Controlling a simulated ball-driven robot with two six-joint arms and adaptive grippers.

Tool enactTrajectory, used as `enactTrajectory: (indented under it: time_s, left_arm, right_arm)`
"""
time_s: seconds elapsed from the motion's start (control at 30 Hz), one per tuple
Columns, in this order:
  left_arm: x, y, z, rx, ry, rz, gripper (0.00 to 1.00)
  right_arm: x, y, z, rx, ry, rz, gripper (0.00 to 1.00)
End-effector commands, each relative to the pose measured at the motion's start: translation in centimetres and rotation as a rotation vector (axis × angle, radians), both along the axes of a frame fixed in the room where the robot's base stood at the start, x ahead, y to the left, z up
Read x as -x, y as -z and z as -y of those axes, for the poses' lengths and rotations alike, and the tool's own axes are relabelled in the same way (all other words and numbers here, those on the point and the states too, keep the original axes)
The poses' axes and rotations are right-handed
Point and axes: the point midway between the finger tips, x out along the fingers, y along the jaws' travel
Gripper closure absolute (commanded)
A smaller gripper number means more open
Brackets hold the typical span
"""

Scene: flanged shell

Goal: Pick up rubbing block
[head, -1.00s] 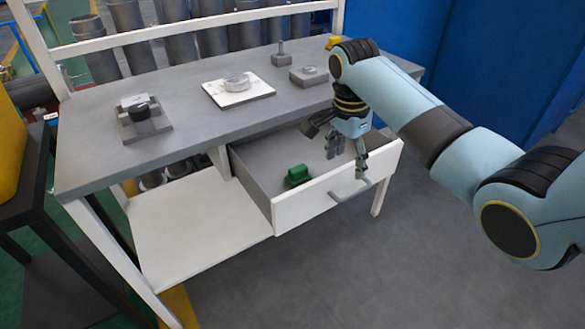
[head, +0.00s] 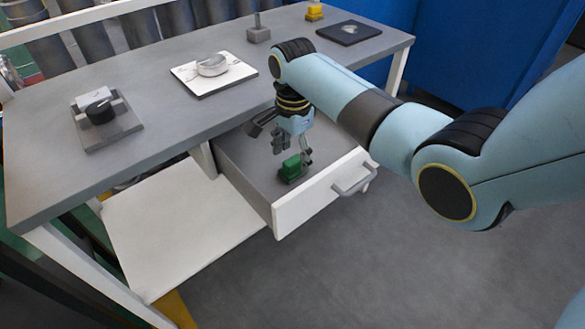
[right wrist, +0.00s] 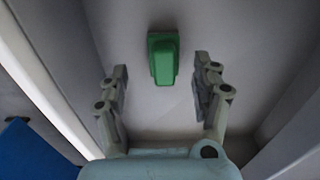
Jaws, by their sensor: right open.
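The green rubbing block (head: 291,168) lies on the floor of the open drawer (head: 300,208) under the grey workbench. In the right wrist view the block (right wrist: 163,60) sits ahead of the fingers, near the middle, with nothing touching it. My right gripper (head: 292,150) points down into the drawer, just above and behind the block in the head view. In the right wrist view its fingers (right wrist: 161,85) are spread apart and empty. My left gripper is not in view.
The bench top carries a grey fixture with a black knob (head: 100,111), a white plate with a round part (head: 212,68), a small grey block with a post (head: 258,32), a dark plate (head: 349,31) and a yellow piece (head: 314,11). A white lower shelf (head: 180,225) is empty.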

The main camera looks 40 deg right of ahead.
Motion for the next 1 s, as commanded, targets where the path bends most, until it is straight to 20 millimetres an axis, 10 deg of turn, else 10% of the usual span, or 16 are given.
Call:
enactTrajectory:
  time_s: [0.3,0.57,1.0]
  left_arm:
    - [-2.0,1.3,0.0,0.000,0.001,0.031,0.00]
    - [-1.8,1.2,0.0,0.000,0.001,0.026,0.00]
    - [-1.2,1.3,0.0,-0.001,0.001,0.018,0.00]
  right_arm:
    - [-0.6,4.6,0.5,0.000,-0.001,-0.003,0.35]
    - [-0.6,4.8,0.5,0.001,-0.001,0.000,0.35]
    - [-0.6,4.8,0.5,0.001,0.000,-0.001,0.91]
